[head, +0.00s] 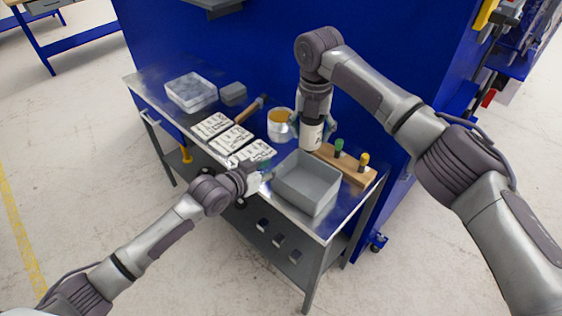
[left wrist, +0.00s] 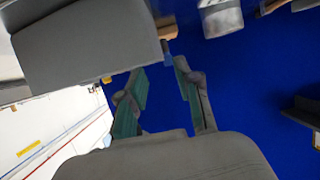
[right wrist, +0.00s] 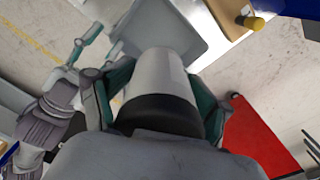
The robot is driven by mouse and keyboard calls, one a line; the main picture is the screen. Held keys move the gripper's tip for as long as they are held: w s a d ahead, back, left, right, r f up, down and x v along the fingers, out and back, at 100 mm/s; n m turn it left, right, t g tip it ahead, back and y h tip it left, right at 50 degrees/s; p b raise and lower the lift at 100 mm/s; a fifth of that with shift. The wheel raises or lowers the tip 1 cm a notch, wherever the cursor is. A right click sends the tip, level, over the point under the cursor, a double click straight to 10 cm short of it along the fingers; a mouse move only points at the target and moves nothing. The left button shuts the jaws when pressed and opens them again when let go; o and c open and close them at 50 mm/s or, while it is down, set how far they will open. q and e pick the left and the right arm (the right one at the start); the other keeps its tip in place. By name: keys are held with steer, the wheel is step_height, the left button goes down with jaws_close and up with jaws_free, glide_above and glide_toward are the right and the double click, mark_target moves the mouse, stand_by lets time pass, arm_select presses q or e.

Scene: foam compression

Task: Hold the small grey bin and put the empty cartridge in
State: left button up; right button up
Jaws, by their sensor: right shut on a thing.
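The small grey bin (head: 307,187) stands open on the front right of the metal bench and looks empty. It also shows in the left wrist view (left wrist: 80,40) and behind the cartridge in the right wrist view (right wrist: 190,28). My left gripper (head: 264,178) is at the bin's left side; in the left wrist view its fingers (left wrist: 160,70) are apart, with the bin wall near their tips. My right gripper (right wrist: 160,95) is shut on the pale cylindrical cartridge (right wrist: 165,75), which has a dark band. In the head view the cartridge (head: 312,138) hangs just behind the bin.
A wooden block (head: 350,170) with a green and a yellow knob stands behind the bin. A pot with orange contents (head: 279,125), a hammer (head: 251,109), printed cards (head: 231,138), a grey block (head: 233,94) and a clear tray (head: 191,93) lie further left. A blue panel (head: 220,50) backs the bench.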

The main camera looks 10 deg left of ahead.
mark_target(284, 161)
arm_select(q)
steer(key=x, duration=0.7)
jaws_close()
